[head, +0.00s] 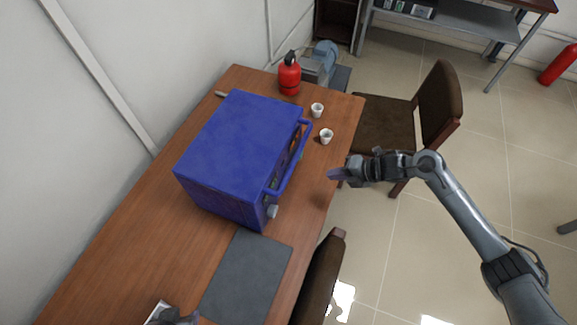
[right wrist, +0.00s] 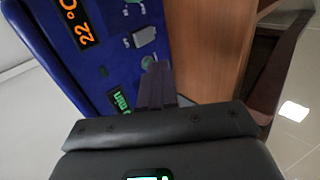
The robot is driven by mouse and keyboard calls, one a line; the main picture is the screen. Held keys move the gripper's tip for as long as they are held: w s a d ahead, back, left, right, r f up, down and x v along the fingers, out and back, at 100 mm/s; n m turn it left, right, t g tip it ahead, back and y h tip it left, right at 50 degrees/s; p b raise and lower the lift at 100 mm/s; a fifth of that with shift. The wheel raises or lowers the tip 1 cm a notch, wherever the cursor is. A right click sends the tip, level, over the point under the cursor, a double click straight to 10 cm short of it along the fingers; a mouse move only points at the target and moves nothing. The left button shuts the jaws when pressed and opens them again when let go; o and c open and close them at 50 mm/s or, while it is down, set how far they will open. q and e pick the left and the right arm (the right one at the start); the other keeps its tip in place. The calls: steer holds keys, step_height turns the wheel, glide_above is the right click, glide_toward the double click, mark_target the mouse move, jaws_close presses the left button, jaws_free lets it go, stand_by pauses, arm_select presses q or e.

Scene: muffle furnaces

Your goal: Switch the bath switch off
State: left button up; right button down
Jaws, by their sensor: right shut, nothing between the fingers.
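The bath is a blue box (head: 240,140) on the wooden table, with its control front facing right. In the right wrist view its blue panel (right wrist: 60,50) shows an orange display (right wrist: 82,22) reading 22 °C and a green display (right wrist: 119,99). A grey rectangular piece (right wrist: 144,37), perhaps the switch, sits beside a round green piece (right wrist: 148,62); its on or off position is unclear.
A dark mat (head: 246,275) lies nearer. Chairs (head: 440,105) (head: 320,275) stand along the right edge. A grey shape at the bottom edge may be my left gripper.

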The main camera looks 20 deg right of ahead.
steer(key=b+x, duration=0.1)
steer(key=x, duration=0.9)
steer(key=shift+a+f, duration=0.1)
steer(key=w+a, duration=0.2)
steer(key=shift+w+a+r, duration=0.15)
steer(key=shift+a+r, duration=0.2)
steer(key=shift+a, duration=0.05)
steer(key=shift+r, duration=0.1)
